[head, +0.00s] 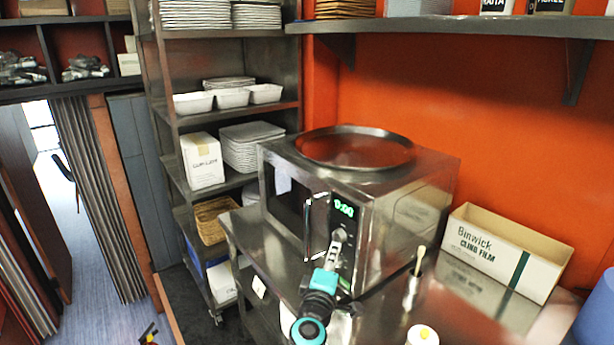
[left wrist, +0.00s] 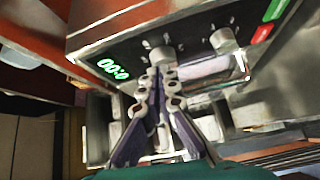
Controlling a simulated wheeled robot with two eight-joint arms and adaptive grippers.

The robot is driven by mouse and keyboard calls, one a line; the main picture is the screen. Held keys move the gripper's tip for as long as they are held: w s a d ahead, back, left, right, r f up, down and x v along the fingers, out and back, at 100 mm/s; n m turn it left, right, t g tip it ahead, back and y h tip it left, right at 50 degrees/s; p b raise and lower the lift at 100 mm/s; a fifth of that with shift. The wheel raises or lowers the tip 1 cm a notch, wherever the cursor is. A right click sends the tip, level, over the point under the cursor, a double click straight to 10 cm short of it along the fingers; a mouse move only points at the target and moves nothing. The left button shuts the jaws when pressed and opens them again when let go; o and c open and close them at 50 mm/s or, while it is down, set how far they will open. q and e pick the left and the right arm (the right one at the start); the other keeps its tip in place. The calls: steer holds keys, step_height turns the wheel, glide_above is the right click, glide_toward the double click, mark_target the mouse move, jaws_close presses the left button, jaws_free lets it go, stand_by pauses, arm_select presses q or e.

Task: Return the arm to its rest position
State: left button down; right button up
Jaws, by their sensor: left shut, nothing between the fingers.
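My left gripper (head: 338,238) is in front of the control panel of a steel microwave (head: 405,225), just below its green display (head: 344,208). In the left wrist view my left gripper (left wrist: 160,75) is shut and empty, its fingertips together near the panel's knobs (left wrist: 222,40). I cannot tell whether the fingertips touch the panel. My left arm (head: 318,300) reaches up from the bottom of the head view. My right gripper is not in view.
The microwave stands on a steel counter with a round tray (head: 356,148) on top. A cling film box (head: 508,250) and a white-lidded container (head: 422,335) are to the right. A steel shelf rack (head: 170,95) with plates is behind left. A wall shelf (head: 460,25) hangs above.

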arm_select(q)
steer(key=s+a+r+m+g+h, duration=0.2)
steer(key=s+a+r+m, duration=0.1)
steer(key=s+a+m, duration=0.15)
steer(key=s+a+f+m+g+y, duration=0.3)
steer(key=s+a+f, duration=0.5)
steer(key=s+a, duration=0.3)
steer(key=s+a+f+m+g+y, duration=0.4)
steer(key=s+a+f, duration=0.4)
steer(key=s+a, duration=0.3)
steer(key=shift+s+a+f+m+g+y, duration=0.25)
steer(key=shift+a+f+m+g+y, duration=0.15)
steer(key=shift+m+g, duration=0.35)
